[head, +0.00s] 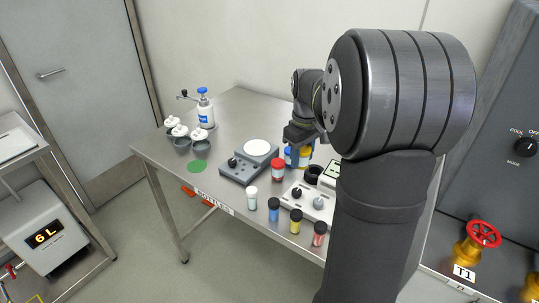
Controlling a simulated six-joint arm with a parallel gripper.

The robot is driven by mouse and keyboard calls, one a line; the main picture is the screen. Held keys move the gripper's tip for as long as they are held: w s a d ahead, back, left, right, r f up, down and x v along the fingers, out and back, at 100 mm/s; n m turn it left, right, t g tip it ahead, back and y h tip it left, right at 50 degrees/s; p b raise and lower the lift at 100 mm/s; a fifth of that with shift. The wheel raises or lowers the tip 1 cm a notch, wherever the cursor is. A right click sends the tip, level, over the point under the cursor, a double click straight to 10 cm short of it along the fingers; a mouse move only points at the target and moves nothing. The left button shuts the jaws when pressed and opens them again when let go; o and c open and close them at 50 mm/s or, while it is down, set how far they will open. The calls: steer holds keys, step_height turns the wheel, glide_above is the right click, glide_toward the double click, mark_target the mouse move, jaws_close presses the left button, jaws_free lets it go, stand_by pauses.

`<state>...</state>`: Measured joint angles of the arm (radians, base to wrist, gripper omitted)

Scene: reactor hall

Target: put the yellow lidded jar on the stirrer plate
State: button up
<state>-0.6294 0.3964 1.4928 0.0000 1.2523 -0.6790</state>
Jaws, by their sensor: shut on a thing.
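The yellow lidded jar (304,158) is small in the head view, right under my gripper (299,143) and partly hidden by it. My gripper is shut on this jar; the fingertips are hard to make out, and I cannot tell whether the jar touches the table. The grey unit with a round white top and a front knob, which looks like the stirrer plate (235,171), stands left of my gripper. Its white top is bare.
A red jar (278,171) stands between the plate and my gripper, with a blue jar (288,154) close by. Several small vials (273,209) line the table's front edge. A white knobbed device (302,202) stands behind them. A green disc (198,167) lies at left.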

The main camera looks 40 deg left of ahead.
steer(key=w+a+r, duration=0.4)
steer(key=w+a, duration=0.6)
steer(key=w, duration=0.1)
glide_above(257, 147)
step_height(257, 147, down, 7)
steer(key=shift+f, duration=2)
steer(key=o, duration=0.6)
steer(key=shift+f, duration=0.2)
steer(key=o, duration=0.4)
steer(key=shift+r, duration=0.15)
